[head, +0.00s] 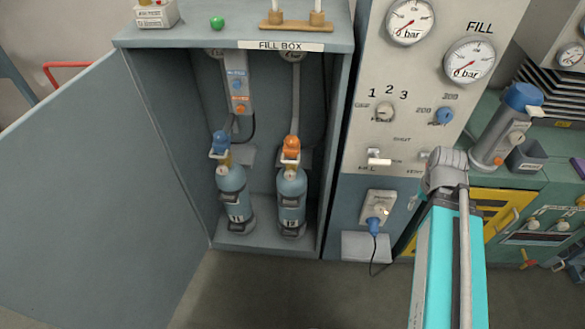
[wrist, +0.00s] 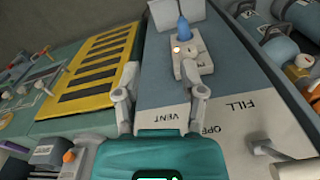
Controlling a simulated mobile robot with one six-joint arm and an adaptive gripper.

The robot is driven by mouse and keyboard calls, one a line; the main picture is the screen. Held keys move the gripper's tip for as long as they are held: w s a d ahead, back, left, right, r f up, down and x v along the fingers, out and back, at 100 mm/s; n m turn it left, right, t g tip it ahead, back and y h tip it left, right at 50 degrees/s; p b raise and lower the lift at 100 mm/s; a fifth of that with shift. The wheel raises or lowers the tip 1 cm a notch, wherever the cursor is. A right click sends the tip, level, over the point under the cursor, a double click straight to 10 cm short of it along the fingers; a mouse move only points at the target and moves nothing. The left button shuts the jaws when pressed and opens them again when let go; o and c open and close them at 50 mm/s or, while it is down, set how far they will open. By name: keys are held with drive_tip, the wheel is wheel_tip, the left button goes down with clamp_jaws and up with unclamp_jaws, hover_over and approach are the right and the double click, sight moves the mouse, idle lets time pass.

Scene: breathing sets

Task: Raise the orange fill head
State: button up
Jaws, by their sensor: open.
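The orange fill head (head: 291,148) sits on top of the right cylinder (head: 291,190) inside the open fill box (head: 334,110). A hose runs up from it to a gauge at the top of the box. A blue fill head (head: 220,142) sits on the left cylinder (head: 231,185). An orange part (wrist: 303,62), apparently this fill head, shows at the right edge of the wrist view. My gripper (wrist: 164,84) is open and empty, in front of the control panel, away from the cylinders. In the head view its fingertips are not clear.
The fill box door (head: 100,165) stands open to the left. The control panel (head: 400,140), right of the box, has gauges, knobs and a lever. A blue plug (head: 375,227) with a cable sits in a socket below. A grey-blue cylinder (head: 505,125) stands on the green bench at right.

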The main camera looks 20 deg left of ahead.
wheel_tip(320, 180, down, 16)
drive_tip(key=w+b, duration=0.2)
drive_tip(key=b, duration=1.3)
drive_tip(key=n+t+h+b, duration=0.3)
drive_tip(key=n+t+b, duration=0.8)
drive_tip(key=n+t, duration=0.55)
approach(291, 162)
drive_tip(key=s+r, duration=0.1)
drive_tip(key=s, duration=0.2)
drive_tip(key=shift+s+a+n+g, duration=0.1)
drive_tip(key=shift+a+n+g, duration=0.2)
drive_tip(key=shift+g, duration=0.15)
drive_tip(key=shift+b+x, duration=1.45)
drive_tip(key=shift+x, duration=5.45)
